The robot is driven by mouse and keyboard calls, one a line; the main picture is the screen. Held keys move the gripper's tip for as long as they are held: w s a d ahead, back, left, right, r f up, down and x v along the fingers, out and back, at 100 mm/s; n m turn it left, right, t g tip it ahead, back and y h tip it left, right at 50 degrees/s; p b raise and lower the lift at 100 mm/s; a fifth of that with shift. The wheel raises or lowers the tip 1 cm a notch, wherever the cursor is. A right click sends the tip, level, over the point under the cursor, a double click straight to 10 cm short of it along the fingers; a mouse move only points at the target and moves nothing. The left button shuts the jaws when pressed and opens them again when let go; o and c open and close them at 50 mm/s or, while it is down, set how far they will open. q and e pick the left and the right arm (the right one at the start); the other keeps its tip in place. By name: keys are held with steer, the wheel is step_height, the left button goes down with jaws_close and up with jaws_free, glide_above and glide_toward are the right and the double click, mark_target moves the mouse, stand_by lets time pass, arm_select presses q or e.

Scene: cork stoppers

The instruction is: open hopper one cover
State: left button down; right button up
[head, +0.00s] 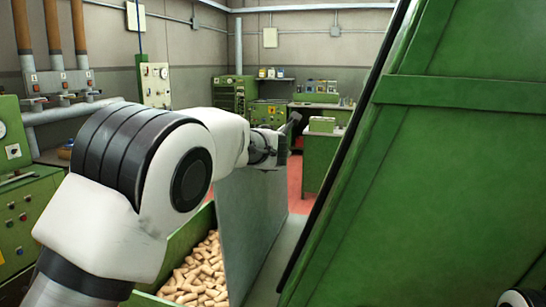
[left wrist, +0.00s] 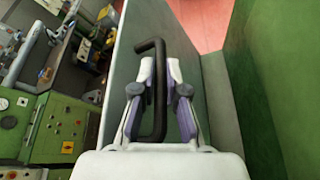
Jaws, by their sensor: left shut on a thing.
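The hopper one cover (head: 250,220) is a grey panel standing steeply on edge beside an open green hopper (head: 184,235) that holds many cork stoppers (head: 200,275). The cover also fills the middle of the left wrist view (left wrist: 212,100). A dark bent bar handle (left wrist: 158,48) stands out from it. My left gripper (left wrist: 161,75) is shut on this handle, with a finger on each side of the bar. In the head view my left gripper (head: 290,128) is at the cover's upper far corner, small and partly hidden by my arm. My right gripper is not in view.
A large green panel (head: 450,170) rises close on the right and blocks the view there. A green control cabinet (head: 25,210) with knobs stands at the left. Green benches (head: 320,155) with small items stand at the back. Red floor (head: 296,185) shows beyond the cover.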

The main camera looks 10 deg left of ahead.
arm_select(q)
steer(key=shift+d+f, duration=0.25)
steer(key=shift+d, duration=0.35)
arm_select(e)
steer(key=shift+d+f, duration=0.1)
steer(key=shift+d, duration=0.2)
arm_select(q)
steer(key=c, duration=1.5)
jaws_free()
steer(key=shift+a, duration=0.1)
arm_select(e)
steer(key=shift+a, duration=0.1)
arm_select(q)
steer(key=shift+a, duration=0.1)
steer(key=v, duration=1.2)
steer(key=shift+f, duration=0.1)
